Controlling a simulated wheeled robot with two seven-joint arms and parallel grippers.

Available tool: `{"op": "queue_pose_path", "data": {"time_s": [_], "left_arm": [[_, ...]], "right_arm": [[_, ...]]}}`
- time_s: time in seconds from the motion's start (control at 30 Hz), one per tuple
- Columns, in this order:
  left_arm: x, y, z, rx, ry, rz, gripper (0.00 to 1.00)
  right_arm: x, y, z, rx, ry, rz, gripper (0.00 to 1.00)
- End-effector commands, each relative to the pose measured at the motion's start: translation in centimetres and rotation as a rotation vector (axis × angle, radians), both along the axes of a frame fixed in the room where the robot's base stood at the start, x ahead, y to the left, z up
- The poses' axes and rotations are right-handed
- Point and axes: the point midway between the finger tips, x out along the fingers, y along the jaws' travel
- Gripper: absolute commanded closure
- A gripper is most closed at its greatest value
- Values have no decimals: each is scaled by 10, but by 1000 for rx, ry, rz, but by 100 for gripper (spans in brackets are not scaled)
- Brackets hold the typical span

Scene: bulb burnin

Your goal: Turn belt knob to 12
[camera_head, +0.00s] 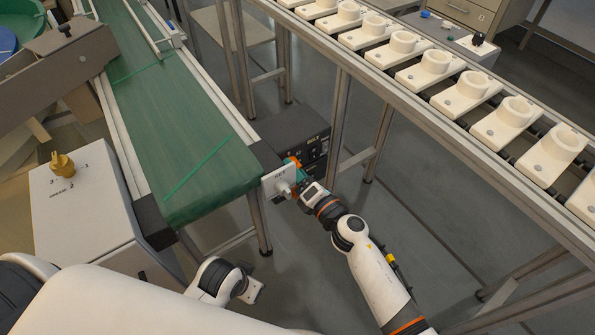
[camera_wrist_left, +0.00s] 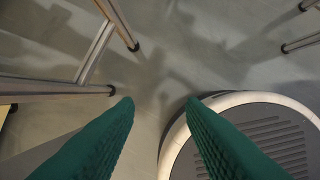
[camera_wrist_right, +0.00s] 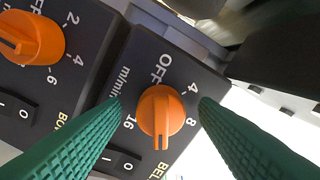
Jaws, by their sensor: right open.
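The orange belt knob (camera_wrist_right: 161,112) sits on a dark panel (camera_wrist_right: 150,60) marked OFF, 4, 8 and 16 in the right wrist view. Its narrow ridge points to the bottom of the picture, between the 8 and 16 marks; no 12 label is visible there. My right gripper (camera_wrist_right: 160,101) is open, with one green finger on each side of the knob and visible gaps between. In the head view my right gripper (camera_head: 292,174) is at the conveyor's near end. My left gripper (camera_wrist_left: 160,101) is open and empty above the floor.
A second orange knob (camera_wrist_right: 30,38) and black rocker switches (camera_wrist_right: 118,162) are beside the belt knob. The green conveyor belt (camera_head: 175,125) lies left of my right arm. A rail of white holders (camera_head: 470,90) runs along the right. Metal legs stand on the floor.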

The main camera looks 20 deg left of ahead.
Motion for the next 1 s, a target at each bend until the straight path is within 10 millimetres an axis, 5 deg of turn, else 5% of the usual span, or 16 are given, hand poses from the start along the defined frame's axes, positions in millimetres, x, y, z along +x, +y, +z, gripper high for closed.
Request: {"op": "queue_pose_path", "data": {"time_s": [0.6, 1.0], "left_arm": [[-5, 0, -49, 2, 26, -4, 64], [-5, 0, -50, 2, 25, -4, 64]], "right_arm": [[-65, -84, -1, -2, 2, -1, 45], [-73, -94, -1, -2, 1, 0, 45]]}}
